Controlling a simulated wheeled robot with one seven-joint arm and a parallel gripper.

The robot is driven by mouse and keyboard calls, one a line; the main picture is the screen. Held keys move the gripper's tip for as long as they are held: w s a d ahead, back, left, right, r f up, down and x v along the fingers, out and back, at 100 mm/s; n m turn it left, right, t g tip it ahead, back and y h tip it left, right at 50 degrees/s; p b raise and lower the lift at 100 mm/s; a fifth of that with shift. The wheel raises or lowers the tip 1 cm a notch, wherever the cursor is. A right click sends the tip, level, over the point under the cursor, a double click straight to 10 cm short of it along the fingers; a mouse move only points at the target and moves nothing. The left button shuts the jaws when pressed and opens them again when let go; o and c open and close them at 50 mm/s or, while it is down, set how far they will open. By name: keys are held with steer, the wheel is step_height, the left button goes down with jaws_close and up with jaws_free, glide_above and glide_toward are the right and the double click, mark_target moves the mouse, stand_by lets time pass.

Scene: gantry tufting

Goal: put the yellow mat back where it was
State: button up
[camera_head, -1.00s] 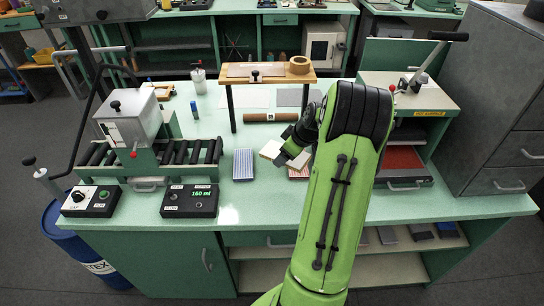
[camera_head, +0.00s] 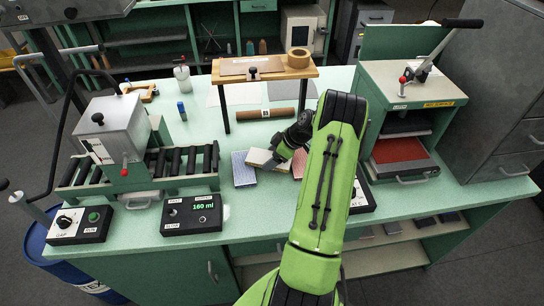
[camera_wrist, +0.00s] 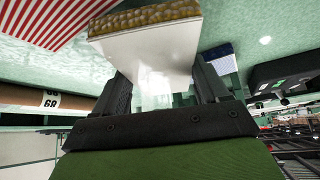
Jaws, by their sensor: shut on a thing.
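The yellow mat (camera_head: 262,159) is a small pale block held in my gripper (camera_head: 279,158) over the green table. In the wrist view the mat (camera_wrist: 145,20) shows a bumpy yellow-tan face and a smooth white side, and the fingers (camera_wrist: 163,85) are closed on it. In the head view it lies between a blue-striped mat (camera_head: 243,168) on its left and a red-striped mat (camera_head: 299,164) on its right, partly hidden by my arm. Whether its underside touches the table I cannot tell.
A wooden stand (camera_head: 264,72) with a tape roll rises behind, with a brown roll (camera_head: 268,113) beneath. A roller machine (camera_head: 112,135) and a control box reading 160 ml (camera_head: 191,215) are left. A press with a red pad (camera_head: 399,156) is right.

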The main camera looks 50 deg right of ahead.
steer(key=shift+f+b, duration=0.3)
steer(key=shift+b, duration=0.1)
steer(key=o, duration=1.1)
steer(key=shift+r, duration=0.15)
